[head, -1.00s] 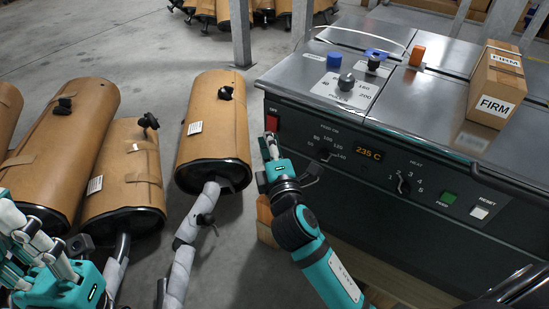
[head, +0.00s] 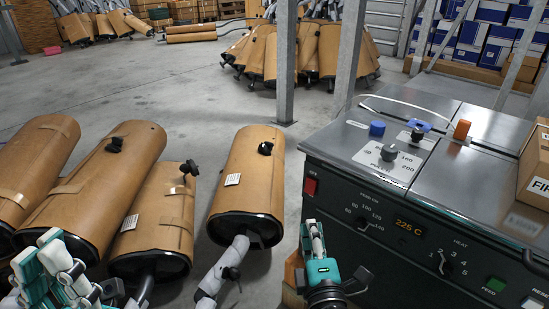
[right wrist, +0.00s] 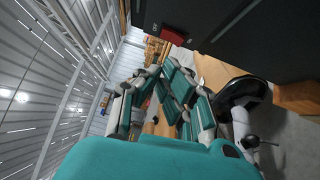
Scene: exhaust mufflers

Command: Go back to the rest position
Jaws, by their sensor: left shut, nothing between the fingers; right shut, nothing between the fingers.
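My left gripper (head: 52,268) is at the lower left of the head view, in front of the wrapped mufflers; its fingers are shut with nothing between them. My right gripper (head: 313,240) is in front of the left end of the dark machine (head: 400,225), pointing up below the red switch (head: 310,186). It is shut and empty. In the right wrist view the right gripper's teal and grey fingers (right wrist: 165,90) stand in the middle, with the machine's dark front above them.
Metal posts (head: 286,60) and more mufflers (head: 262,52) stand behind. A carton (head: 535,165) rests on the machine at the right. The grey floor (head: 190,90) behind the near mufflers is clear.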

